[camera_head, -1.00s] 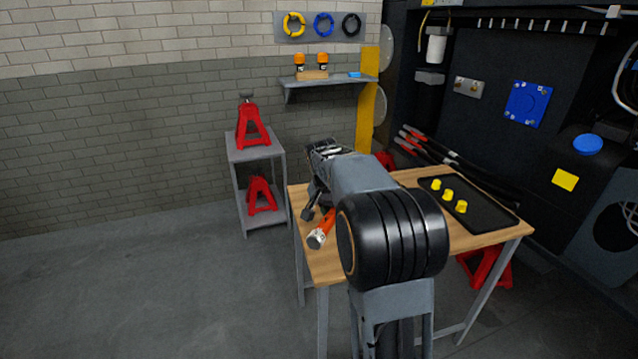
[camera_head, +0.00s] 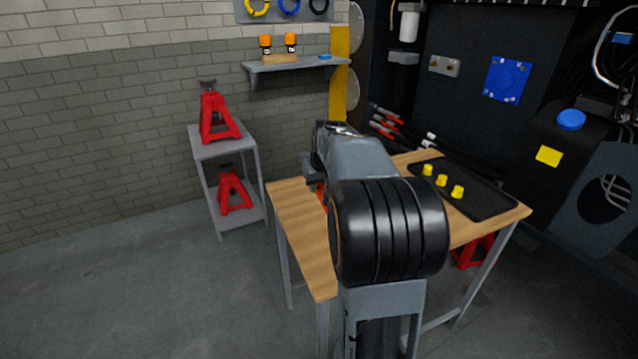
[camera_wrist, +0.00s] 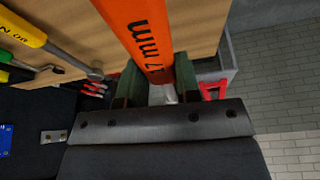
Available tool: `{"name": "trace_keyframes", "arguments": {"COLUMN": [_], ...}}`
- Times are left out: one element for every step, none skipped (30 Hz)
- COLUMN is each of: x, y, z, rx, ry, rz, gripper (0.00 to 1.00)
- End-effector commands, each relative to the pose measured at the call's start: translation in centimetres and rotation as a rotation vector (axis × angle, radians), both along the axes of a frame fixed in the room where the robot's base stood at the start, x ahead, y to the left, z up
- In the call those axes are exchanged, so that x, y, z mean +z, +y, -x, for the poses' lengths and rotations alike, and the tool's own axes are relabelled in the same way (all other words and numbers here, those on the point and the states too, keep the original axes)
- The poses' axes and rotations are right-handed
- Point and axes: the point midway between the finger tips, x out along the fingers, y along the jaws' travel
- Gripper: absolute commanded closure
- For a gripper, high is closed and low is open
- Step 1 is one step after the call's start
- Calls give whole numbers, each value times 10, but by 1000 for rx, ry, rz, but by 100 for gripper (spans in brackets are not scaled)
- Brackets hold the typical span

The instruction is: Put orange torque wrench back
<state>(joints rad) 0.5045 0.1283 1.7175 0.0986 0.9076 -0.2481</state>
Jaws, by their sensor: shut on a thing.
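The orange torque wrench (camera_wrist: 143,30) lies between the two fingers of my gripper (camera_wrist: 157,78) in the wrist view, with dark "mm" lettering facing the camera. My gripper is shut on it. In the head view, my gripper (camera_head: 313,168) is over the left part of the wooden table (camera_head: 300,235). Only a small orange sliver of the wrench (camera_head: 321,192) shows there, beside my arm. My arm hides the rest, so I cannot tell whether the wrench touches the tabletop.
A black tray (camera_head: 482,199) with three yellow pieces (camera_head: 441,180) sits on the table's right. In the wrist view, a tool with a yellow handle (camera_wrist: 22,28) lies at the left. A grey stand (camera_head: 226,150) with red jack stands (camera_head: 214,118) is left of the table. The table's front-left is clear.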

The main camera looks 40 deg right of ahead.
Motion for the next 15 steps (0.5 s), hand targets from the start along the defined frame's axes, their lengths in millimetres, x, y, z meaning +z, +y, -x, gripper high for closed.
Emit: {"name": "trace_keyframes", "arguments": {"x": [1, 2, 2, 2, 2, 3, 4, 5, 6, 3, 1, -1, -3, -4, -7], "y": [0, 0, 0, 0, 0, 0, -1, -1, -1, -1, -1, -1, -1, -1, -1], "z": [0, 0, 0, 0, 0, 0, 0, 1, 1, 1, 1, 1, 1, 1, 1], "rx": [0, 0, 0, -1, -1, -1, -1, -2, -2, -2, -2, -2, -2, -2, -2], "ry": [-3, -3, -3, -4, -4, -5, -6, -8, -10, -9, -9, -9, -8, -8, -8], "rz": [2, 2, 2, 2, 2, 2, 2, 3, 3, 3, 3, 3, 3, 3, 3], "gripper": [100, 100, 100, 100, 100, 100, 100, 100, 100, 100, 100, 100, 100, 100, 100]}}
